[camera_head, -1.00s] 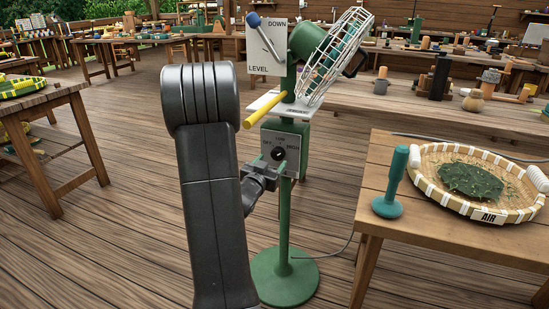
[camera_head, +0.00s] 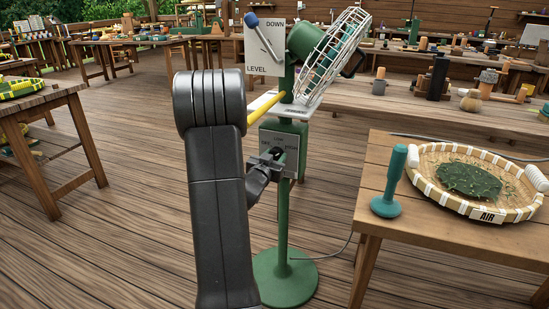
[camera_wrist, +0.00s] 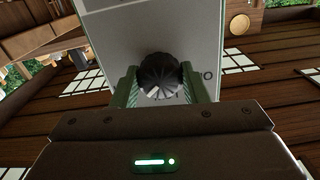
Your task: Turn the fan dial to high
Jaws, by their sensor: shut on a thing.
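The fan (camera_head: 330,55) stands on a green post with a round base, its wire cage tilted up. Its grey dial plate (camera_head: 291,163) is mounted on the post; only parts of its lettering can be read. In the wrist view the dark ribbed dial (camera_wrist: 160,75) stands out from the grey plate (camera_wrist: 205,35). My gripper (camera_head: 272,160) is at the plate in the head view. In the wrist view its two green-padded fingers (camera_wrist: 160,84) are shut on the dial from both sides. The dial's setting cannot be read.
A yellow handle (camera_head: 262,108) sticks out above the dial plate, near my arm. A blue-knobbed lever sits on the LEVEL/DOWN board (camera_head: 266,50).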

